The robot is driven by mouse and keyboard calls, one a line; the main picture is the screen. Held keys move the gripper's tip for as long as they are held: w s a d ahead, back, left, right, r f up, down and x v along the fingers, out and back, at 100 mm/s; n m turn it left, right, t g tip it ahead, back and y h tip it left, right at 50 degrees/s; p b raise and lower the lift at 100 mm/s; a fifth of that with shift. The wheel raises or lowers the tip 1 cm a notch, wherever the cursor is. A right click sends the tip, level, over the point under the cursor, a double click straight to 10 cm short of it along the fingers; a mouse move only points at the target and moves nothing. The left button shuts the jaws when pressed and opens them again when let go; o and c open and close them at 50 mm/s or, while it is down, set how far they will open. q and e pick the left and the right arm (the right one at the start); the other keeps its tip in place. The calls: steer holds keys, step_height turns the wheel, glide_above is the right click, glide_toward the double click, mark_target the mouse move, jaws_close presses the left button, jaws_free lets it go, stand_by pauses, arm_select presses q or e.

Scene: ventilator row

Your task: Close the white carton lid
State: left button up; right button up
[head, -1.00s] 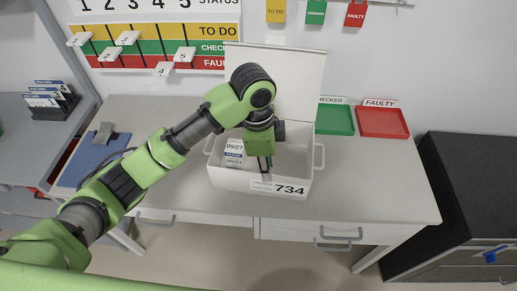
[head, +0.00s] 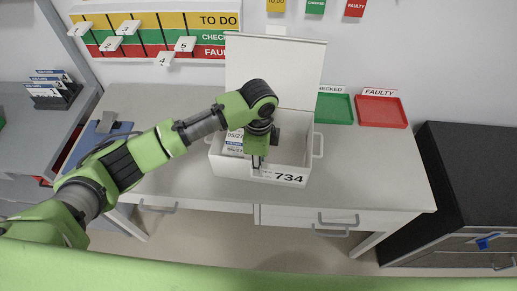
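The white carton (head: 221,172) labelled 734 stands on the grey table. Its lid (head: 290,62) is open and stands upright at the back, near the wall. A box labelled 05/27 (head: 234,146) is inside the carton on the left. My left gripper (head: 257,166) points down at the front part of the carton, close to its front wall. Its fingers look narrow and close together, and I cannot tell whether they are open or shut. My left arm covers part of the carton's inside. My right gripper is not in view.
A green tray (head: 335,108) and a red tray (head: 382,112) lie right of the carton. A blue clipboard (head: 93,140) lies at the table's left. A card holder (head: 55,96) stands on the left side table. The table's front right is clear.

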arm_select(q)
steer(key=shift+f, duration=1.35)
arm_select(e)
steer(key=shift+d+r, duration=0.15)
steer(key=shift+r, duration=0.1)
arm_select(q)
jaws_close()
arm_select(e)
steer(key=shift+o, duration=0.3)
